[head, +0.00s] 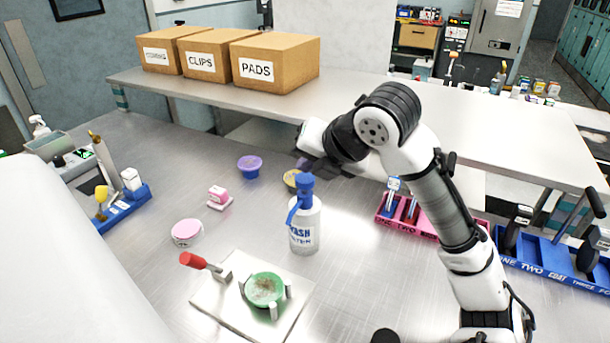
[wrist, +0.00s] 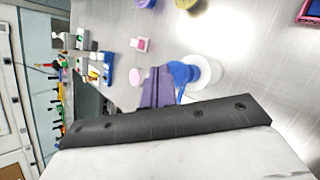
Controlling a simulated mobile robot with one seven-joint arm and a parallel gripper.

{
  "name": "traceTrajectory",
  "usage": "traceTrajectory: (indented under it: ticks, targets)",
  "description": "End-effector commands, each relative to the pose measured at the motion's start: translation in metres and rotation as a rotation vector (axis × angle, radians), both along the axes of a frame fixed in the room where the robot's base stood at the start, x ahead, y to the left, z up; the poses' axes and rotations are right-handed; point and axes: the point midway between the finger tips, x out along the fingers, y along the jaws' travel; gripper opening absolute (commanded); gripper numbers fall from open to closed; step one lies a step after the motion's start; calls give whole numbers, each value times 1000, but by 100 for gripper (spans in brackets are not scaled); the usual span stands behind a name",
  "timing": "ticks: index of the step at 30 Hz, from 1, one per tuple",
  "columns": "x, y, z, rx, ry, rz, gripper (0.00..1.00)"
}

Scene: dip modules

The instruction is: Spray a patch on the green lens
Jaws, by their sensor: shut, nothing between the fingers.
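The green lens (head: 264,288), with a brownish patch on top, sits in a clamp on a pale plate (head: 215,299) with a red-handled lever (head: 194,260). A white wash bottle (head: 304,235) with a blue top and nozzle stands upright behind the plate. The bottle also shows in the wrist view (wrist: 207,75), seen from above. My gripper (head: 303,163) is just above and behind the bottle's top in the head view. Its purplish fingers (wrist: 158,93) are shut and empty, beside the blue nozzle in the wrist view. I cannot tell whether they touch it. The lens is not in the wrist view.
A pink round tub (head: 187,232), a pink block (head: 219,198) and a purple tub (head: 249,166) stand left of the bottle. A yellow tub (head: 292,179) is partly hidden behind it. Blue racks flank the table, with a pink rack (head: 422,226) right of the bottle.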

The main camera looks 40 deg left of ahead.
Motion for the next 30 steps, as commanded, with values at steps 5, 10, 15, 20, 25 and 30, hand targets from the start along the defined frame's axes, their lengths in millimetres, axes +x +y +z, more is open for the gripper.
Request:
traceTrajectory:
  ticks: [5,10,15,20,25,30]
  targets:
    - [0,0,0,0,0,0,0]
    - [0,0,0,0,0,0,0]
    - [0,0,0,0,0,0,0]
    - [0,0,-3,0,0,0,0]
    - [0,0,-9,0,0,0,0]
    - [0,0,-9,0,0,0,0]
